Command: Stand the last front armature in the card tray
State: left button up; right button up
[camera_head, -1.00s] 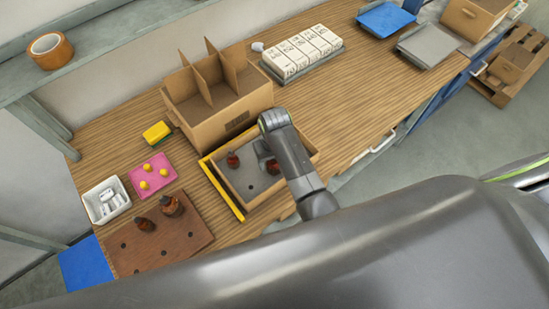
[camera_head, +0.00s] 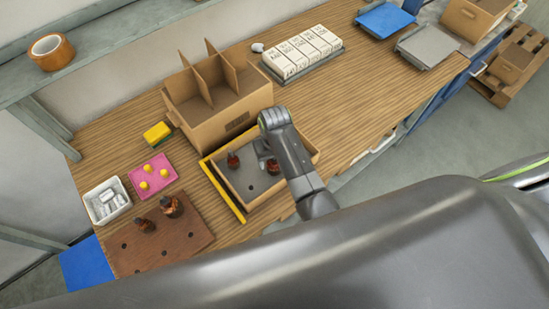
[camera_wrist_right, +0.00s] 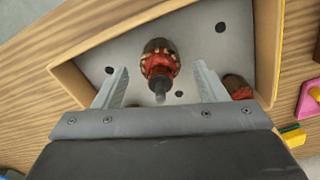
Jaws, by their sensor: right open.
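The card tray (camera_head: 248,208) is an open box with a grey, holed insert; it also fills the upper part of the right wrist view (camera_wrist_right: 267,45). Two dark armatures with red-brown windings stand in it. One armature (camera_head: 233,160) is in the left part. The other armature (camera_head: 272,166) is beside my right gripper (camera_head: 264,150). In the right wrist view, that armature (camera_wrist_right: 159,62) appears upright between the two spread fingers of the right gripper (camera_wrist_right: 162,84), with gaps on both sides. The first one (camera_wrist_right: 237,86) shows partly beside a finger. My left gripper is not in view.
A brown holed board (camera_head: 165,248) holds two more armatures (camera_head: 171,206). A divided carton (camera_head: 222,113) stands behind the tray, and a yellow strip (camera_head: 222,191) runs along its left side. A pink pad (camera_head: 152,177) and white bin (camera_head: 106,201) lie left. The table at right is mostly clear.

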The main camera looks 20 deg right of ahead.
jog(key=shift+a+r, duration=0.15)
jog(key=shift+r, duration=4.45)
jog(key=shift+o, duration=0.4)
jog(key=o, duration=0.5)
jog(key=shift+w, duration=0.1)
